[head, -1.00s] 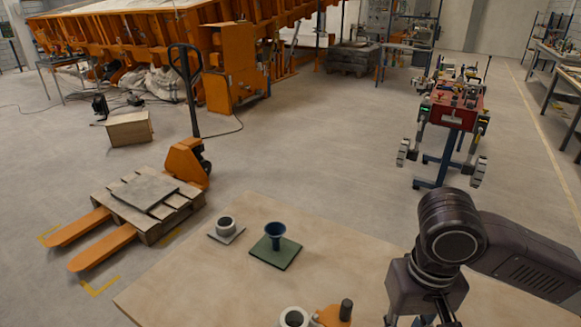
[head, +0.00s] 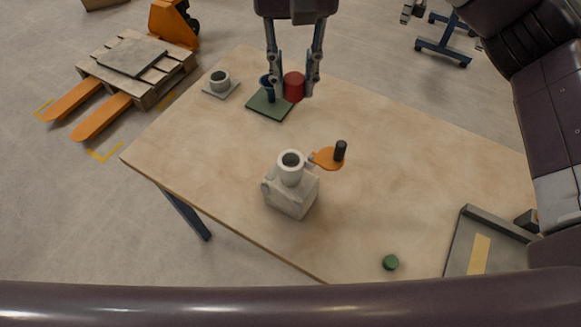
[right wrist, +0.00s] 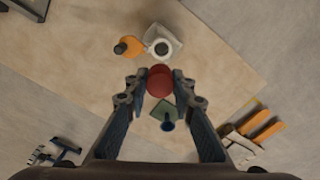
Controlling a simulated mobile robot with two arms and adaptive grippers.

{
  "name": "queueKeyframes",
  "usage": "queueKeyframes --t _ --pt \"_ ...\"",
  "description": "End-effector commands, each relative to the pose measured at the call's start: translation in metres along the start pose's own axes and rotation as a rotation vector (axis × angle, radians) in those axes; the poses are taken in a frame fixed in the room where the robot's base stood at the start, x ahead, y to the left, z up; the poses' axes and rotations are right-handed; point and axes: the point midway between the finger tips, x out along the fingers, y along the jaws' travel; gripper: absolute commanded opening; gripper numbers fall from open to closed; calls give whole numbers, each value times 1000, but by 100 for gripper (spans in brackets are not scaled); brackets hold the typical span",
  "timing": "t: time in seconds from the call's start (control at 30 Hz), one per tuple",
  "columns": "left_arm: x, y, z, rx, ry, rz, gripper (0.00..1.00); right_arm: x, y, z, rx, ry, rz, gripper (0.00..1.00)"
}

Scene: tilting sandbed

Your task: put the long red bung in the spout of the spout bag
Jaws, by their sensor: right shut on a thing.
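My right gripper (head: 293,90) hangs over the far part of the table, fingers pointing down, shut on the long red bung (head: 294,86). In the right wrist view the red bung (right wrist: 160,81) sits between the fingertips, seen end-on, so its length is hidden. The spout bag (head: 291,196) is a pale blocky bag standing on the table, nearer the camera than the gripper. Its round spout (head: 291,164) points up and shows a dark opening. The bag (right wrist: 164,41) also shows in the right wrist view, beyond the bung and apart from it. My left gripper is out of view.
An orange piece with a black knob (head: 328,158) is beside the spout. A blue funnel stands on a green plate (head: 272,108), close to the bung in the picture. A white ring on a grey plate (head: 220,82), a green cap (head: 390,262) and a grey tray (head: 463,237) are also there.

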Motion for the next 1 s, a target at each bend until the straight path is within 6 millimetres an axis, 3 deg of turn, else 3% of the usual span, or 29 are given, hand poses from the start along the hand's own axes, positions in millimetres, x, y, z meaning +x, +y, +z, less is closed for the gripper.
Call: queueKeyframes --t 0.17,0.5,0.7,1.0 --pt "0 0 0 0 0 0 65 13 -6 1 -2 -6 7 8" --pt "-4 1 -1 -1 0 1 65 100 -5 2 1 -6 6 8" --pt "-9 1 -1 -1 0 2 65 140 -4 1 -1 -2 6 8" --pt "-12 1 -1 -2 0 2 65 165 -4 1 1 -1 6 8"
